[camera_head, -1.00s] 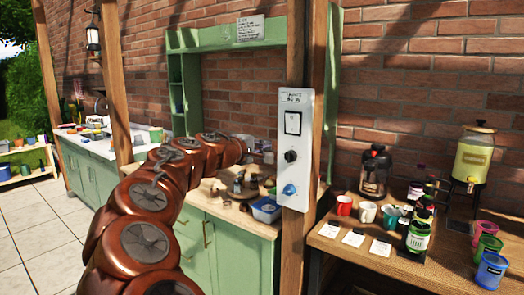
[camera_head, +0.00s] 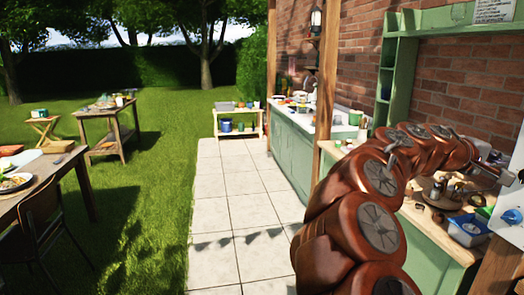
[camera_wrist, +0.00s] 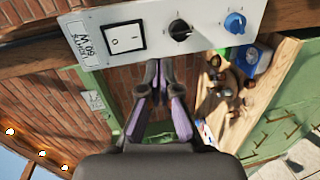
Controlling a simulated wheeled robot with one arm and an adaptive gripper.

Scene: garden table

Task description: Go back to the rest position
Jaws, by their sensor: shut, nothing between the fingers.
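My gripper (camera_wrist: 163,68) shows in the wrist view with its dark, purple-sided fingers shut and nothing between them. The fingertips lie just below the white control panel (camera_wrist: 90,50) in that picture, which appears upside down; I cannot tell whether they touch it. In the head view my copper-coloured arm reaches up and right, over the green counter, and the gripper end is hard to make out. The panel (camera_head: 506,222) is cut by the right edge there.
A paved path (camera_head: 230,205) runs clear ahead to a low wooden shelf (camera_head: 240,133). Wooden tables (camera_head: 110,125) and a chair (camera_head: 40,235) stand on the grass at left.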

